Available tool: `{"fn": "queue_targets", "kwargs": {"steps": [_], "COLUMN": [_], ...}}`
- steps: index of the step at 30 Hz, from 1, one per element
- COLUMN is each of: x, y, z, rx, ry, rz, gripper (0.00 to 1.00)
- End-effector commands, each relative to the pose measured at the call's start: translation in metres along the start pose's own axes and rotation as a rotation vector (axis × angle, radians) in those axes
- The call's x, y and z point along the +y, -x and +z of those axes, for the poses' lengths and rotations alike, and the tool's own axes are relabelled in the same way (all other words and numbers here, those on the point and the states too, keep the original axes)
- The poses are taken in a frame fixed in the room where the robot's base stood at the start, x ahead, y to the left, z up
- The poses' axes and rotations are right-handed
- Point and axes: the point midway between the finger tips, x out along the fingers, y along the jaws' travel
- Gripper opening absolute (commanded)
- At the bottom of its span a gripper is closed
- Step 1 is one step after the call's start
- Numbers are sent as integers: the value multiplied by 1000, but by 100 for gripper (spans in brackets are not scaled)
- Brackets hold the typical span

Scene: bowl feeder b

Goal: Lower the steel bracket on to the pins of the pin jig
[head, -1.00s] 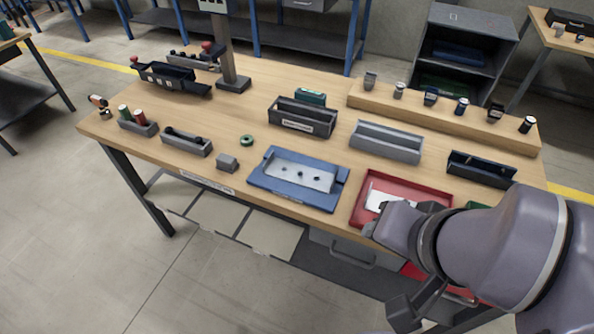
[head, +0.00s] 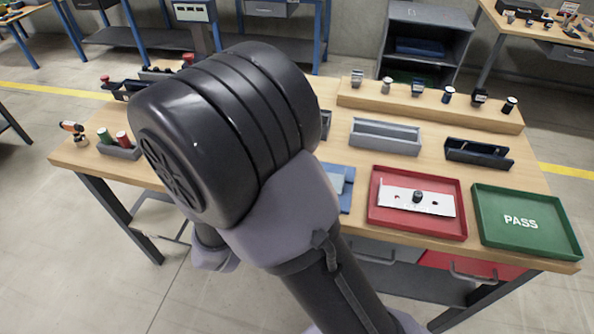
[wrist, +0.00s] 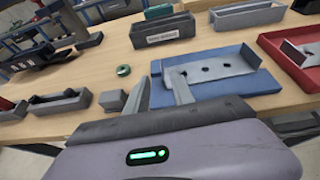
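The blue pin jig (wrist: 262,82) lies below and ahead of my gripper in the wrist view; in the head view my arm covers most of it. A pale grey plate (wrist: 219,73) with several dark spots sits inside it. I cannot tell whether these are pins or holes, or whether this plate is the bracket.
A green PASS tray (head: 500,240) stands right of the red tray. Grey (head: 385,139) and dark (head: 478,155) bins stand behind. A wooden ledge (head: 430,108) carries several small items.

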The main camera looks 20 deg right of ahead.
Motion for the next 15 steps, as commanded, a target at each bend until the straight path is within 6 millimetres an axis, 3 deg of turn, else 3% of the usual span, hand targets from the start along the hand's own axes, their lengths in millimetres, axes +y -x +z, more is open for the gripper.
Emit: {"fn": "queue_targets", "kwargs": {"steps": [1,4,10,15], "x": [-2,-2,-1,-2], "y": [-17,-40,-60,-86], "z": [-5,-4,-2,-17], "rx": [-1,-1,0,1], "ry": [-4,-3,-3,-4], "rz": [-6,-4,-3,-4], "gripper": [29,29,29,29]}}
